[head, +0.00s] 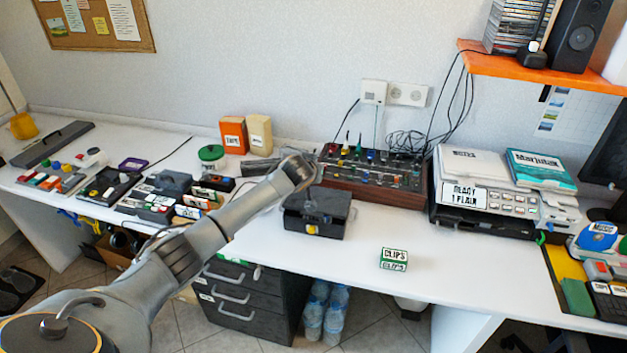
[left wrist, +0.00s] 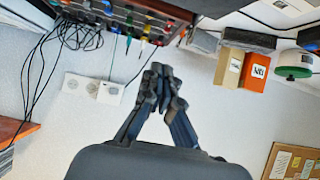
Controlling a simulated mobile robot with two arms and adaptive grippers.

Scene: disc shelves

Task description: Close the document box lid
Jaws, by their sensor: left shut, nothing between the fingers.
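The document box, which I take to be the black box with a yellow catch (head: 330,228), stands on the white desk in the middle of the head view. Its lid is dark and partly covered by my arm's end, so I cannot tell how far open it is. My left gripper (left wrist: 164,82) is shut and empty in the left wrist view, with the wall behind its fingers. In the head view its dark fingers blend with the box top, so contact is unclear. The box is not clearly visible in the left wrist view. My right gripper is not in view.
A wooden-sided mixer (head: 372,182) sits behind the box, with a printer (head: 480,195) to the right. A clips box (head: 394,259) lies in front on the right. Orange (head: 233,135) and cream (head: 259,134) boxes stand behind left. The desk between box and printer is clear.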

